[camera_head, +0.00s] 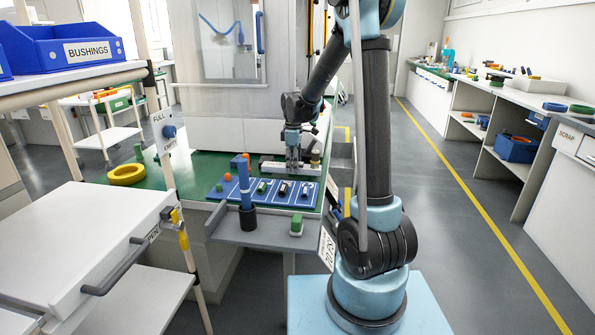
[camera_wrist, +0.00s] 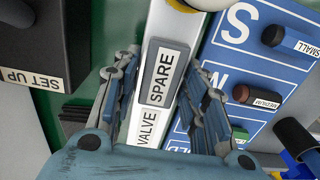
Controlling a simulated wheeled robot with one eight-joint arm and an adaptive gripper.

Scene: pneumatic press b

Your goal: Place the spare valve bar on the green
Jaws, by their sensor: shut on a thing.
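My gripper (camera_head: 293,158) points down over the far right part of the green work surface (camera_head: 190,172), just behind the blue board. In the wrist view its fingers (camera_wrist: 158,78) stand on either side of the spare valve bar, a grey bar with a white SPARE label (camera_wrist: 165,72). They are shut on it. A VALVE label (camera_wrist: 148,126) shows nearer the palm. A long pale strip runs under or along the bar. I cannot tell whether the bar is lifted from it. Some green (camera_wrist: 76,60) shows to the left in the wrist view.
The blue board (camera_head: 262,190) with several coloured plugs lies in front of the gripper. A yellow ring (camera_head: 126,174) and a green piece lie on the left of the green surface. A dark SET UP block (camera_wrist: 45,45) is at the wrist view's left. Green surface between ring and board looks clear.

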